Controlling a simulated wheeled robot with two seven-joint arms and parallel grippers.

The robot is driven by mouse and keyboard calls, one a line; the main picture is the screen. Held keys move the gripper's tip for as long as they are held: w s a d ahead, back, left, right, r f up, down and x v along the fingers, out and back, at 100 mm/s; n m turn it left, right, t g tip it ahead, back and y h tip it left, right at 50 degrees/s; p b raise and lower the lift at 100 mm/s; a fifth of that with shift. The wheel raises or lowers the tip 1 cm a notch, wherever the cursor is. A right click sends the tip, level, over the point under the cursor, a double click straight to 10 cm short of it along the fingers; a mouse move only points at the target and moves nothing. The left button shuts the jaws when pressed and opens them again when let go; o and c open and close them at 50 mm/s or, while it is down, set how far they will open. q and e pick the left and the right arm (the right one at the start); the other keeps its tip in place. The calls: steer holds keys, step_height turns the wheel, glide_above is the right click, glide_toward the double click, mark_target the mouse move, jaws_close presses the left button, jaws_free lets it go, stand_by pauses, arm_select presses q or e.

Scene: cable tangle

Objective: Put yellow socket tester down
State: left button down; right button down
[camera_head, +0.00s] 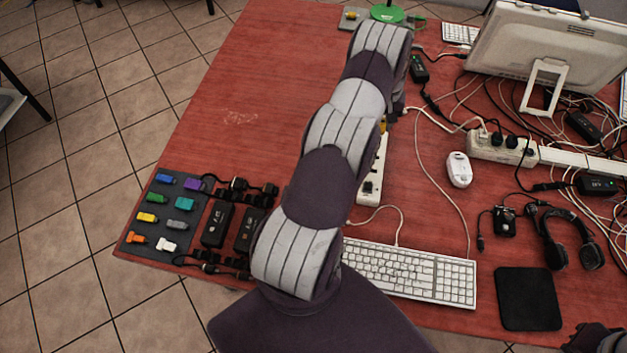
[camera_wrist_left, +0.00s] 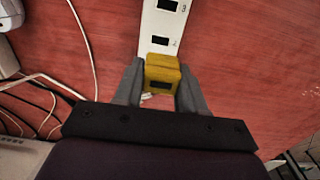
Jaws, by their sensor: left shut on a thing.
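The yellow socket tester (camera_wrist_left: 162,72) is between the two grey fingers of my left gripper (camera_wrist_left: 160,88) in the left wrist view. The gripper is shut on it. The tester overlaps the near end of a white numbered power strip (camera_wrist_left: 160,28); I cannot tell whether it touches the strip or sits in a socket. In the head view only a small yellow patch of the tester (camera_head: 382,127) shows beside my arm, at the far end of the white strip (camera_head: 371,172). My arm hides most of the left gripper there. A dark part of my right arm shows at the bottom right corner.
A dark mat (camera_head: 133,236) with several coloured plugs lies at the table's left. A keyboard (camera_head: 410,273), black pad (camera_head: 527,298), headphones (camera_head: 570,240), white mouse (camera_head: 459,169) and another power strip (camera_head: 502,149) with tangled cables are right.

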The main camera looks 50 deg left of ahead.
arm_select(q)
steer(key=s+d+r+p, duration=0.2)
steer(key=s+d, duration=0.3)
steer(key=s, duration=0.6)
steer(key=s+d+r+p, duration=0.15)
steer(key=s+d, duration=0.35)
steer(key=s, duration=0.7)
steer(key=s+a+f, duration=0.1)
steer(key=a+f, duration=0.1)
steer(key=a, duration=0.1)
steer(key=s+a+f+p, duration=0.1)
steer(key=s+a+f, duration=0.1)
steer(key=a, duration=0.1)
steer(key=s+a+f, duration=0.2)
steer(key=a, duration=0.1)
steer(key=shift+s+a+f+p, duration=0.25)
steer(key=shift+a+f+p, duration=0.05)
steer(key=shift+a+p, duration=0.1)
steer(key=shift+s+f, duration=0.1)
steer(key=shift+f, duration=0.25)
step_height(320, 180, down, 3)
steer(key=shift+r+p, duration=0.1)
steer(key=shift+p, duration=0.4)
steer(key=shift+f, duration=0.4)
steer(key=shift+a, duration=0.1)
steer(key=shift+f, duration=0.1)
